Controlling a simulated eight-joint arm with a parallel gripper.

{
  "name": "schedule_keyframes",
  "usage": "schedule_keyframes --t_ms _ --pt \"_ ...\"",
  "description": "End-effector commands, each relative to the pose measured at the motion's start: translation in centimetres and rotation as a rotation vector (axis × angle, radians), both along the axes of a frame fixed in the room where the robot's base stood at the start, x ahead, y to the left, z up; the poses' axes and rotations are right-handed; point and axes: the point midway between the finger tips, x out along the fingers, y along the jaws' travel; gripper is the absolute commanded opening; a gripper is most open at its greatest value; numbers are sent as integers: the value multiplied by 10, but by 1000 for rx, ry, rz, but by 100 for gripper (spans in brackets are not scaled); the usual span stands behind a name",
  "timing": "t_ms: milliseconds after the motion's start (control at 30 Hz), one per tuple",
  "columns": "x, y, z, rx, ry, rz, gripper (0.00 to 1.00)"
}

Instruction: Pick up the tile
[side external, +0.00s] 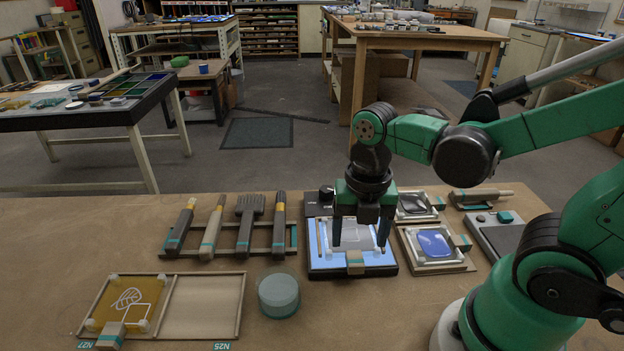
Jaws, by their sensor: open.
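A pale, see-through tile (360,240) seems to lie on the lit blue-white face of the light box (322,268). A beige block with a teal band (355,259) sits at its near edge. My gripper (360,240) points down over the light box with its fingers apart and nothing visible between them. Whether the fingertips touch the tile or box, I cannot tell. A yellow tile (146,293) with a white leaf drawing lies in the left bay, N27, of the wooden tray (241,300). The right bay, N25, is empty.
A rack (292,240) holds several brushes and tools left of the light box. A round teal jar (278,294) stands in front. The table's front middle (340,315) is clear.

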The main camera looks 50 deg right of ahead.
Motion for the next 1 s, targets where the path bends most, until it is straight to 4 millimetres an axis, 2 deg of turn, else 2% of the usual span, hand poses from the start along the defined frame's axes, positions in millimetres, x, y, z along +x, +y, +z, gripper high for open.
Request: schedule_keyframes --t_ms 233,700,1000 --pt "-1 0 -9 -1 16 71 71" --pt "-1 0 -50 -1 14 68 71" --pt "-2 0 -57 -1 13 68 71"
